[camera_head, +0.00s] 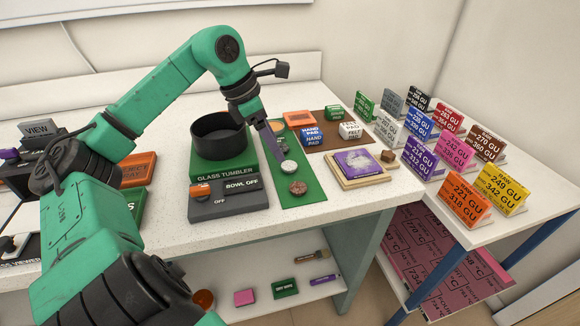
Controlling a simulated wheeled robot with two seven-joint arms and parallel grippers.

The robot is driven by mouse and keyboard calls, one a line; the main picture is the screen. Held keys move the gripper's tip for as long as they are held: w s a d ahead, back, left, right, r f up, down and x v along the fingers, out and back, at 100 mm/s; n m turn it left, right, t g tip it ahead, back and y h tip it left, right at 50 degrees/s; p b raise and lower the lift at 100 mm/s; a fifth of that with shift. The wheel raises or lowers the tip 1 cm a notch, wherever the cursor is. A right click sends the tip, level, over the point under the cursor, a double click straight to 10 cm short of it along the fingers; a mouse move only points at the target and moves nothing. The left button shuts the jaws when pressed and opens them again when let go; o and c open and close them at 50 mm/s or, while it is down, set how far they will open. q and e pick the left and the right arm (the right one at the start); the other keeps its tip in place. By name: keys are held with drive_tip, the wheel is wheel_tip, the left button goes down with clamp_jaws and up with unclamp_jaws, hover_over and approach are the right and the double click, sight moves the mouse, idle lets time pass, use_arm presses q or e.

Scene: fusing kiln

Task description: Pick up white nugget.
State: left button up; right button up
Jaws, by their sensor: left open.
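A pale, whitish round nugget (289,166) lies on the green mat (309,193) on the worktop, right of the glass tumbler. A brown round piece (298,187) lies on the mat in front of the nugget. My right gripper is out of view.
The black tumbler bowl (219,136) stands close left of my left gripper. Hand pads (311,136) lie on a brown mat behind. A purple pad on a wooden tray (357,163) is at right. Upright coloured cards (466,200) fill the right side.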

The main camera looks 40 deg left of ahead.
sight(287, 163)
use_arm(q)
drive_tip(key=p+x, duration=0.1)
drive_tip(key=x, duration=0.1)
drive_tip(key=p+x, duration=0.1)
drive_tip(key=x, duration=0.1)
drive_tip(key=p+x, duration=0.1)
drive_tip(key=x, duration=0.1)
drive_tip(key=shift+w+r, duration=0.1)
drive_tip(key=shift+w, duration=0.2)
drive_tip(key=shift+f, duration=0.2)
clamp_jaws()
drive_tip(key=shift+r, duration=0.1)
